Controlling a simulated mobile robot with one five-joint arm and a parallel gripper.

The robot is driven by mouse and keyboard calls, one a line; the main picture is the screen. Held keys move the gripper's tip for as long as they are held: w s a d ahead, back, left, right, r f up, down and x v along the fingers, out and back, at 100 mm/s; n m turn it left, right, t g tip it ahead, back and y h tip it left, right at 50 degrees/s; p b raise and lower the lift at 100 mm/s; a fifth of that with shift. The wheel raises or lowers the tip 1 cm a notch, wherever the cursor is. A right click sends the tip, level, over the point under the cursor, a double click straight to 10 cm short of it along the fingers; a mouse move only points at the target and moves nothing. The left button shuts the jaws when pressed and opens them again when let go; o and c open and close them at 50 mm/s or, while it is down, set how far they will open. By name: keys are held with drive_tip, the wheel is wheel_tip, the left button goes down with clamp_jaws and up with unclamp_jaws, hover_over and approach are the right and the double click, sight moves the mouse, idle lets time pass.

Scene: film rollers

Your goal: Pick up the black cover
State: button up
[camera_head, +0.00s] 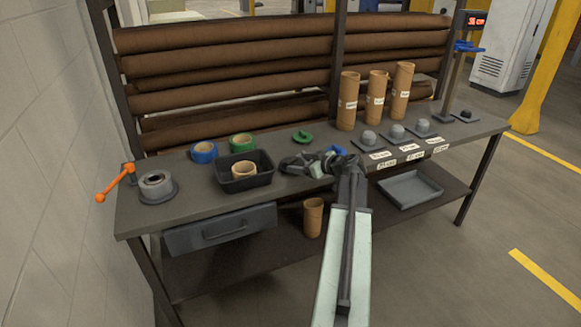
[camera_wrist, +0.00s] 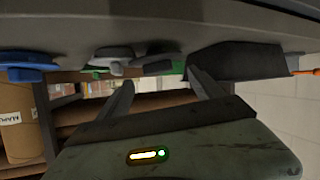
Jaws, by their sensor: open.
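The black cover (camera_wrist: 158,66) appears as a low dark piece on the bench in the wrist view, which shows the scene upside down. It lies between a lighter grey cover (camera_wrist: 113,54) and a black bin. In the head view a cluster of dark covers (camera_head: 291,164) lies right of the bin; the individual pieces are hard to separate. My gripper (camera_wrist: 162,82) is open and empty, its two dark fingers apart. The cover shows beyond and between the fingertips, not held. In the head view my arm partly hides the area at the bench's front middle.
A blue cover (camera_head: 335,150) and a green cover (camera_head: 303,137) lie close by. The black bin (camera_head: 232,183) holds a cardboard ring. Blue (camera_head: 204,152) and green (camera_head: 242,143) rolls stand behind it. Upright tubes (camera_head: 348,101) and grey holders (camera_head: 396,131) fill the right side.

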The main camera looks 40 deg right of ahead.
sight(292, 160)
drive_tip(key=b+x, duration=0.1)
drive_tip(key=x, duration=0.4)
drive_tip(key=shift+w+d+r+b, duration=0.1)
drive_tip(key=shift+w+d+b, duration=0.1)
drive_tip(key=shift+w+b, duration=0.15)
drive_tip(key=shift+s+r, duration=0.1)
drive_tip(key=shift+c, duration=0.3)
drive_tip(key=c, duration=1.4)
wheel_tip(292, 160, up, 4)
drive_tip(key=p, duration=0.4)
drive_tip(key=s+a, duration=0.3)
drive_tip(key=s, duration=0.4)
drive_tip(key=s+a+p, duration=0.1)
drive_tip(key=s+a, duration=0.2)
drive_tip(key=s, duration=0.4)
drive_tip(key=shift+s+r, duration=0.4)
drive_tip(key=shift+r, duration=0.05)
